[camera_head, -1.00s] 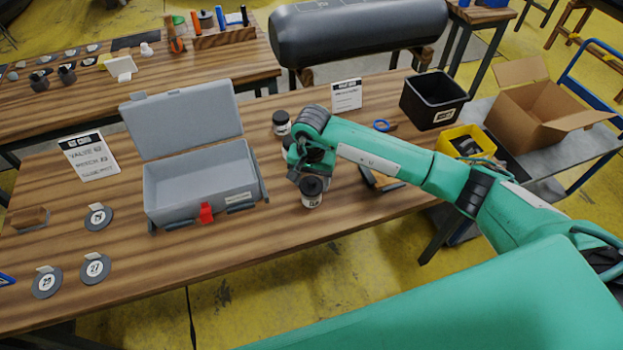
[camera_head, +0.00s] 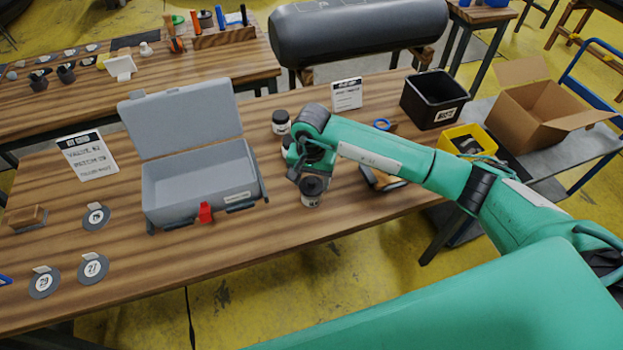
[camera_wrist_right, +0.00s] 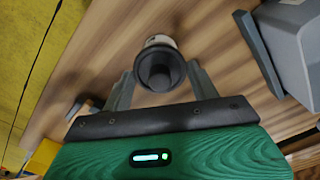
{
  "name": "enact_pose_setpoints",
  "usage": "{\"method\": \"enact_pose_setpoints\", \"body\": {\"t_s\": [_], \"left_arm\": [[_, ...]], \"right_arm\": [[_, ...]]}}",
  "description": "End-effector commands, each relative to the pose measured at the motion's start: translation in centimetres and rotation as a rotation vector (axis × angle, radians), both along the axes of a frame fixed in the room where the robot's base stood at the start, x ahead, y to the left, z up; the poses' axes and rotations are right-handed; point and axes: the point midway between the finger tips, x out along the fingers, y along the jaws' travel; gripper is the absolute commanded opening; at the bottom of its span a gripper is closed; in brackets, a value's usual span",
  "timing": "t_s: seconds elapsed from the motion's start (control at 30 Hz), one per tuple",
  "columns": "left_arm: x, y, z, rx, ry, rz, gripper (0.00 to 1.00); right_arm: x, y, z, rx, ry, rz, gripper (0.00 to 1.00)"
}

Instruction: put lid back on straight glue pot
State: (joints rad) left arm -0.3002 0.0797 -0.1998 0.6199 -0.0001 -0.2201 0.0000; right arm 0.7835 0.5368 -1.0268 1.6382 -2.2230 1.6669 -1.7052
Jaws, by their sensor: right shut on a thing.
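A small glue pot (camera_head: 311,200) with a pale label stands near the front edge of the wooden table. Its dark lid (camera_head: 314,185) is at the mouth of the pot; whether it is fully seated I cannot tell. My right gripper (camera_head: 306,180) is shut on the lid. In the right wrist view the black lid (camera_wrist_right: 158,70) with its round raised centre sits between the two fingers, hiding most of the pale pot (camera_wrist_right: 160,39) below. My left gripper is not in view.
A dark-capped jar (camera_head: 281,122) stands behind, with another partly hidden by my arm. The open grey case (camera_head: 195,185) is to the left. A black bin (camera_head: 434,98) stands farther back.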

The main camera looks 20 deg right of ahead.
Motion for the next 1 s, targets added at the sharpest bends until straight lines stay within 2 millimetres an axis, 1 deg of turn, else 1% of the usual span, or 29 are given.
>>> {"method": "enact_pose_setpoints", "body": {"t_s": [0.27,0.7,1.0], "left_arm": [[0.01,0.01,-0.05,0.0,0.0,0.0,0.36],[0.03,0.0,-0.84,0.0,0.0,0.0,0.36],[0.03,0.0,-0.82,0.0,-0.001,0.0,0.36]], "right_arm": [[0.01,-0.01,-0.02,0.0,0.0,0.0,0.39],[0.01,0.0,-0.1,-0.001,-0.001,0.0,0.39],[-0.01,0.01,-0.03,0.0,0.0,0.0,0.39]]}}
